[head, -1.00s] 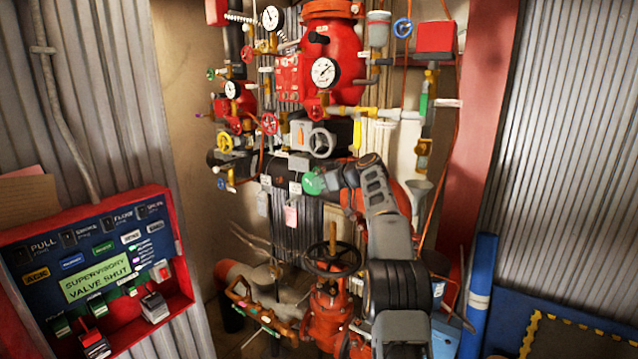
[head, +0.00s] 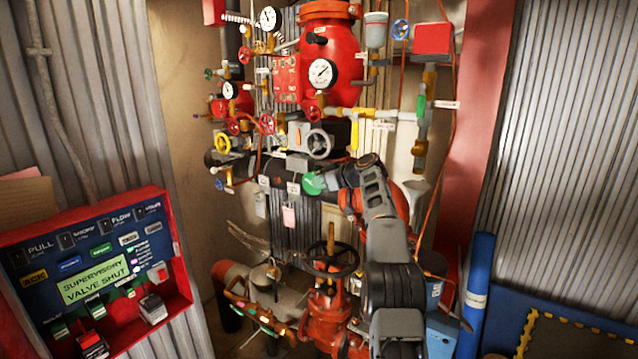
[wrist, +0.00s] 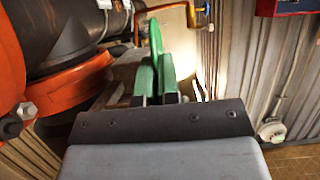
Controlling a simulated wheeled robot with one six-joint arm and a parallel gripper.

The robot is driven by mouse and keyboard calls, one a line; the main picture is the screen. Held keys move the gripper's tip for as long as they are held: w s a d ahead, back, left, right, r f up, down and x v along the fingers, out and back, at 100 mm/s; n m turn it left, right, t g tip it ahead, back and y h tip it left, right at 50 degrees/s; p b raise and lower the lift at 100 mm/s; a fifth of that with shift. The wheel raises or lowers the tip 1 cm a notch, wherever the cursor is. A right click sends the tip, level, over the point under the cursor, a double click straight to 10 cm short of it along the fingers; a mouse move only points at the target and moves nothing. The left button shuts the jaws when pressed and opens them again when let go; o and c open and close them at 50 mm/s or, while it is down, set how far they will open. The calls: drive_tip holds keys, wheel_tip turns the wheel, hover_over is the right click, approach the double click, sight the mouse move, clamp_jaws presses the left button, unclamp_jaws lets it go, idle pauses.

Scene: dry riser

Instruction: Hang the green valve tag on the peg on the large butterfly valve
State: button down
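The green valve tag (head: 313,184) is a round green disc at the end of my arm, in front of the dark horizontal pipe. In the wrist view the tag (wrist: 156,48) is seen nearly edge-on, upright between the two fingers. My gripper (wrist: 156,80) is shut on it. The large butterfly valve appears to be the unit with the grey gearbox and grey handwheel (head: 318,143), just above the tag. The tag appears apart from it. I cannot make out the peg in either view.
White and pink tags (head: 289,216) hang left of my gripper. A red valve with a dark handwheel (head: 331,259) stands below. In the wrist view an orange flange (wrist: 75,85) and dark pipe are close on the left. A red alarm panel (head: 178,270) is at lower left.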

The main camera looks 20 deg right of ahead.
drive_tip(key=shift+d, duration=0.1)
drive_tip(key=shift+w+d+f, duration=0.1)
drive_tip(key=shift+w+d, duration=0.1)
drive_tip(key=shift+d, duration=0.05)
idle(0.5)
drive_tip(key=c, duration=1.3)
unclamp_jaws()
drive_tip(key=shift+o, duration=0.2)
